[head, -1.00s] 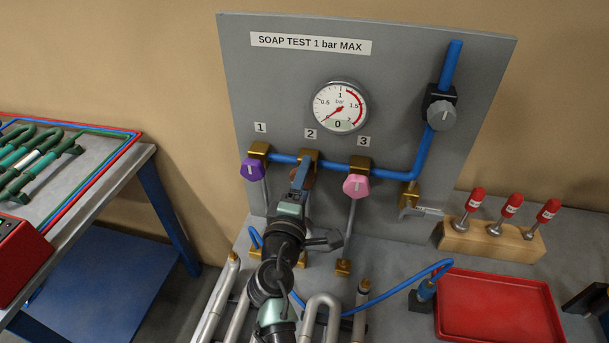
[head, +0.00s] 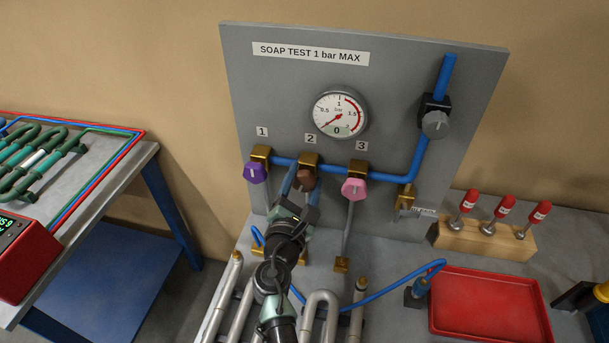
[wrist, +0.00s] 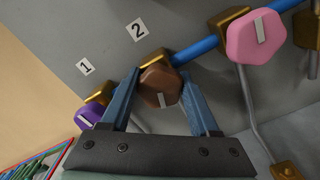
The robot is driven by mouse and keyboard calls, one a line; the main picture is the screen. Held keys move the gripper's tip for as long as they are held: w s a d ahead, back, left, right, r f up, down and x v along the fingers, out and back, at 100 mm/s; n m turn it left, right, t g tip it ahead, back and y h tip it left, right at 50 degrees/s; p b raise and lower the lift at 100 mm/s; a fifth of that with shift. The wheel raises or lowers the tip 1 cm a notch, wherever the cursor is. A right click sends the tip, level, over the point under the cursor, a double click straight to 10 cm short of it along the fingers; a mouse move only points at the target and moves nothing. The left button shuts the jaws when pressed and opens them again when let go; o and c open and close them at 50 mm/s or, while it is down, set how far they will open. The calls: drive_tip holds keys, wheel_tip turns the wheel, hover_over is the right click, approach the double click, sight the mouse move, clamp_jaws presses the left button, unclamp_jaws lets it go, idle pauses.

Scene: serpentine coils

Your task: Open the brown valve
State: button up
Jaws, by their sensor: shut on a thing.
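The brown valve knob (head: 306,179) sits under label 2 on the blue pipe, in the middle of the row of three valves. In the wrist view the brown knob (wrist: 160,88) is six-sided, and its white mark is at its lower edge, pointing roughly down. My gripper (head: 303,176) reaches up to it from below. Its two blue fingers lie on the left and right sides of the knob, shut on it, as the wrist view (wrist: 160,82) also shows.
The purple knob (head: 256,172) is close on the left, and the pink knob (head: 353,188) on the right. A gauge (head: 340,113) above has its needle at the lower left. Metal tubes (head: 320,305) rise below my arm. A red tray (head: 490,305) lies at the right.

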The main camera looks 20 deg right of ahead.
drive_tip(key=shift+n+p, duration=0.6)
drive_tip(key=shift+n, duration=1.1)
drive_tip(key=o, duration=1.4)
drive_tip(key=b+v, duration=0.1)
drive_tip(key=v, duration=1.2)
drive_tip(key=shift+a, duration=0.1)
